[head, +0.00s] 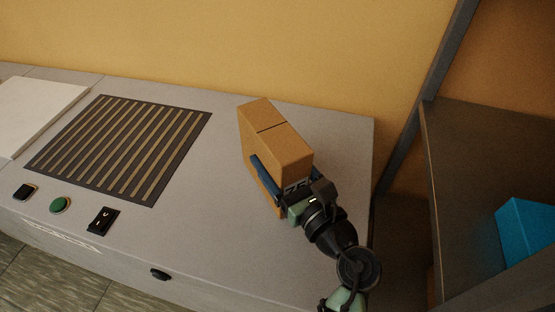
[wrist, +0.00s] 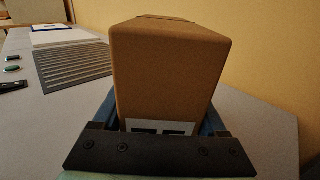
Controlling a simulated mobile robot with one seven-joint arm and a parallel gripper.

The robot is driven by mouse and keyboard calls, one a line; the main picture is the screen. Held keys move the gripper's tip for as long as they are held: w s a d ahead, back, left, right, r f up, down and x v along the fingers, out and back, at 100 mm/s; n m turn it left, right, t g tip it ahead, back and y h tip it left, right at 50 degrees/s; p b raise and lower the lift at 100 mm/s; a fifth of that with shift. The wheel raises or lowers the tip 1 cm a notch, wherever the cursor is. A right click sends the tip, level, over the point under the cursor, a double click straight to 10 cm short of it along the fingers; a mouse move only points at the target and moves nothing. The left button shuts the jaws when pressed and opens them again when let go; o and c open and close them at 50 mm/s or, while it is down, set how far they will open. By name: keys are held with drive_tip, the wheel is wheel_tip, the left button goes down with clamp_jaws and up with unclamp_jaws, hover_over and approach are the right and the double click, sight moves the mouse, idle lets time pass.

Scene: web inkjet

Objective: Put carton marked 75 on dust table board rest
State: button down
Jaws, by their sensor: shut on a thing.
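A brown carton (head: 275,140) is in my gripper (head: 282,178) over the right part of the grey dust table (head: 215,235). In the wrist view the carton (wrist: 168,75) fills the middle, upright between the blue fingers. A white label with dark marks (wrist: 160,128) shows low on its near face; the gripper's black bar hides its lower part, so I cannot read the number for sure. My gripper is shut on the carton's sides. I cannot tell whether the carton's underside touches the table top. No part is clearly marked as the board rest.
A dark slatted grille (head: 120,148) lies left of the carton, with a pale flat board (head: 35,110) beyond it. A green button (head: 60,204) and black switches (head: 103,220) line the front. A yellow wall stands behind. At right, a shelf (head: 460,190) holds a blue box (head: 528,232).

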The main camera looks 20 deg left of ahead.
drive_tip(key=shift+f, duration=0.15)
unclamp_jaws()
drive_tip(key=shift+r, duration=0.3)
drive_tip(key=b+v, duration=0.1)
drive_tip(key=v, duration=1.1)
drive_tip(key=shift+f, duration=0.1)
